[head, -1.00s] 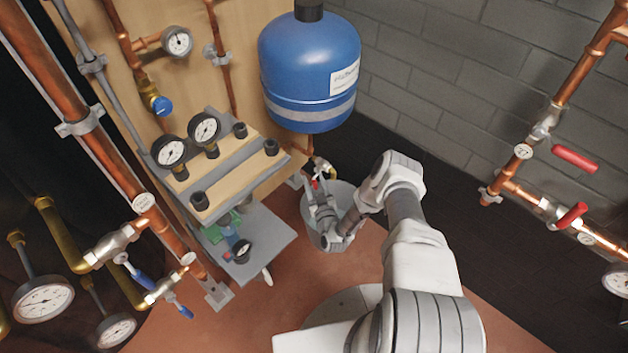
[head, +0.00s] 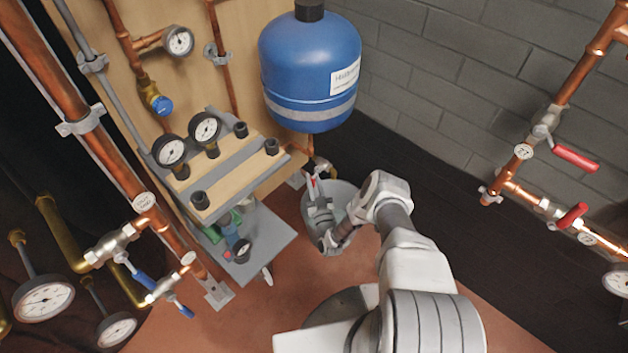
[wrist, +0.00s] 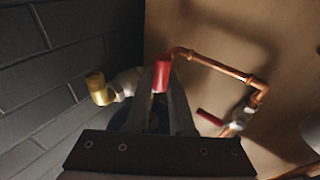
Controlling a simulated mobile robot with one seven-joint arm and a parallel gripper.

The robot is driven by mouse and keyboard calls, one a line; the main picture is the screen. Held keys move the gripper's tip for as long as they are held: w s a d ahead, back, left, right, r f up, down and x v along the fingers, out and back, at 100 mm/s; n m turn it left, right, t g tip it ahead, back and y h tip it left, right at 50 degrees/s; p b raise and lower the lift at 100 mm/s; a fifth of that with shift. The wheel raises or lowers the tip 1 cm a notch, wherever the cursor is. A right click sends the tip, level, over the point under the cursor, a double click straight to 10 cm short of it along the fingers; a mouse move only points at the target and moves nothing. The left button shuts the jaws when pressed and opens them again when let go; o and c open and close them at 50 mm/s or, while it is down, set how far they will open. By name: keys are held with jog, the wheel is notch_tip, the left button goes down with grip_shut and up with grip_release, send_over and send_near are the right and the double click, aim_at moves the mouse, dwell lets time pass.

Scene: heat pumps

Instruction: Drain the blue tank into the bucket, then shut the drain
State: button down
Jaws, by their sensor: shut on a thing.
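The blue tank (head: 310,75) hangs in front of the wooden board in the head view, with a light label and a grey band. The bucket (head: 347,192) stands on the floor below it, partly hidden by my arm. My gripper (head: 314,183) reaches over the bucket at the drain valve under the tank. In the wrist view, my gripper (wrist: 162,88) is shut on the red drain handle (wrist: 161,75). The pale valve body (wrist: 127,82) and its brass outlet (wrist: 98,88) show left of the fingers. I cannot see any water running.
A bench with gauges (head: 205,128) and fittings stands left of the bucket. Copper pipes with blue-handled valves (head: 145,280) are at the left. Red-lever valves (head: 574,158) are at the right wall. Another red lever (wrist: 210,117) shows right of my fingers. Floor is bare in front.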

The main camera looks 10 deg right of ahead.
jog(key=shift+w+r, duration=0.1)
dwell(0.3)
jog(key=c, duration=0.8)
grip_release()
